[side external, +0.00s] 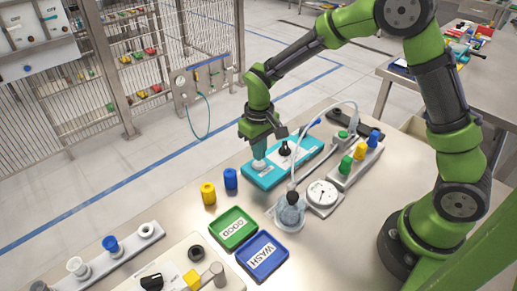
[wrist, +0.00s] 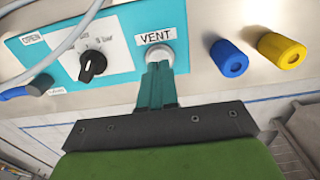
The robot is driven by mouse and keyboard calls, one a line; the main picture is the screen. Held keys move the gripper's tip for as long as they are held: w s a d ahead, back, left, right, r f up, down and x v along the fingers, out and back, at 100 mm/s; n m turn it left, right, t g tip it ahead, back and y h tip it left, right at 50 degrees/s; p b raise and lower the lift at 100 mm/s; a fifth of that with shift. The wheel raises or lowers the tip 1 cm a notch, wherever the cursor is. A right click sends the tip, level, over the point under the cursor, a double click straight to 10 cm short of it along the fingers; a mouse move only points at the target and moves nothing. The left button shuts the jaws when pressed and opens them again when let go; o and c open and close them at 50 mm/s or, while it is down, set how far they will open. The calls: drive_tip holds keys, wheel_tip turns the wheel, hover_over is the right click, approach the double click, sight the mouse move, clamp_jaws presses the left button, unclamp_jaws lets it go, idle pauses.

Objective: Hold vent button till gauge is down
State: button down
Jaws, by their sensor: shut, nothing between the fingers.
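The vent button (wrist: 160,54) is a white round button in a pale collar on a teal panel (wrist: 120,66), under a label reading VENT. My gripper (wrist: 160,66) is shut and empty, with its fingertips at the button, seemingly touching it; how far the button is pressed cannot be told. In the side view my gripper (side external: 259,160) points down onto the panel's near left end, over the white button (side external: 259,166). The gauge (side external: 322,194) is a round white dial on a grey base, right of the panel; its needle is too small to read.
A black knob (wrist: 92,64) stands on the panel beside the button. A blue cap (side external: 231,179) and a yellow cap (side external: 208,193) stand close left. A glass vessel (side external: 289,212) with a hose is near the gauge. Green GOOD (side external: 251,232) and blue WASH (side external: 282,264) trays lie in front.

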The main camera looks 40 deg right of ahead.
sight(262, 165)
drive_tip(key=shift+f, duration=1)
idle(2.8)
drive_tip(key=shift+r, duration=3.05)
drive_tip(key=shift+f, duration=0.1)
drive_tip(key=shift+s+f, duration=0.2)
drive_tip(key=shift+s, duration=0.45)
drive_tip(key=s+d+r+m+t+y, duration=0.1)
drive_tip(key=s+d+r+m+t, duration=0.1)
drive_tip(key=s+r, duration=0.6)
drive_tip(key=s+d+r+m+t+y, duration=0.1)
drive_tip(key=s+d+r+m+t, duration=0.1)
drive_tip(key=s+r+t, duration=0.3)
drive_tip(key=s+r, duration=0.3)
drive_tip(key=s, duration=0.1)
